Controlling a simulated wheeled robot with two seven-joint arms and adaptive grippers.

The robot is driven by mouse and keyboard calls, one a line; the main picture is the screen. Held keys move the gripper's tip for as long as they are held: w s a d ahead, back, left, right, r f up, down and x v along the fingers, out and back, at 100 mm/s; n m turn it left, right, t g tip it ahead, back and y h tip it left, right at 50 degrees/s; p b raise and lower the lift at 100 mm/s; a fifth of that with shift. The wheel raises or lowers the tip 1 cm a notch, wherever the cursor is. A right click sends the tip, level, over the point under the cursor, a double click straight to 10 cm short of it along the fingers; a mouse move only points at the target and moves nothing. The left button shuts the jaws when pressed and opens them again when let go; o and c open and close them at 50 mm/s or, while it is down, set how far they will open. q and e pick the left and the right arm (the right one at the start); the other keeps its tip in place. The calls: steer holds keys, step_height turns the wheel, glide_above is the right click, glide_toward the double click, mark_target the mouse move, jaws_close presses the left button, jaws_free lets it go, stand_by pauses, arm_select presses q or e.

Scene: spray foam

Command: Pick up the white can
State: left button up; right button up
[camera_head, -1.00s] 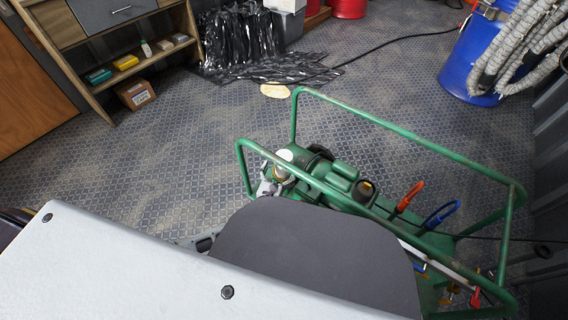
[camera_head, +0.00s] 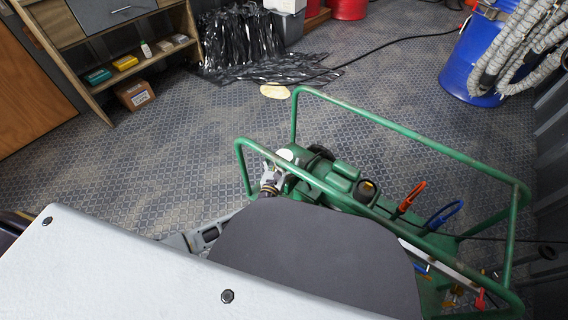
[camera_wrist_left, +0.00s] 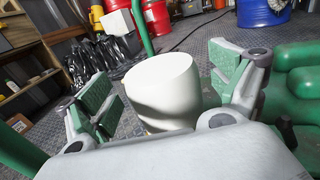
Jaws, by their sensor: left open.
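The white can (camera_wrist_left: 163,88) stands in the middle of the left wrist view, between the two spread fingers of my left gripper (camera_wrist_left: 165,92). Its top and upper side show, and its lower part is hidden behind the gripper body. A gap shows on each side, wider on the right. In the head view the white top of the can (camera_head: 285,154) shows by the near left corner of the green frame. My left gripper (camera_head: 269,174) is just left of and below it there, partly behind my own body. My right gripper is not in view.
A green tubular frame (camera_head: 405,131) surrounds green machinery (camera_head: 325,175) close to the can. A blue drum (camera_head: 470,65) with grey hoses stands at the upper right. Shelves (camera_head: 135,60) and black plastic sheeting (camera_head: 255,50) are farther back. The floor at left is clear.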

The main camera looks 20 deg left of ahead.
arm_select(q)
steer(key=shift+w, duration=0.75)
steer(key=c, duration=1.3)
